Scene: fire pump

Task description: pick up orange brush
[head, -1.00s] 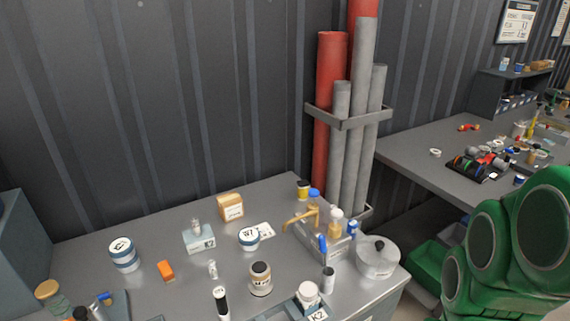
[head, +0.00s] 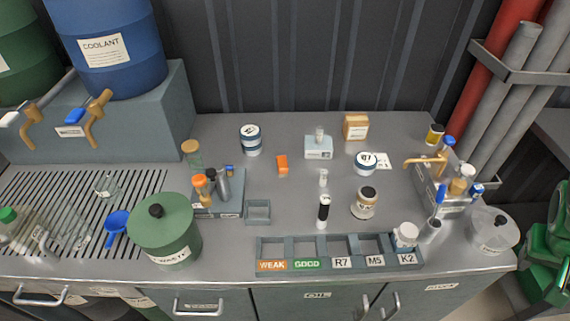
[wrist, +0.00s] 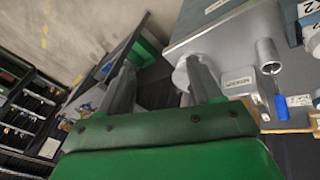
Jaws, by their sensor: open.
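The orange thing does not show in the wrist view. In the head view only green parts of my arm show at the right edge, well away from the orange thing.
A labelled tray (head: 330,262) lies along the front. A green pot (head: 165,230) and a blue coolant barrel (head: 118,45) stand left. Bare bench surrounds the orange thing.

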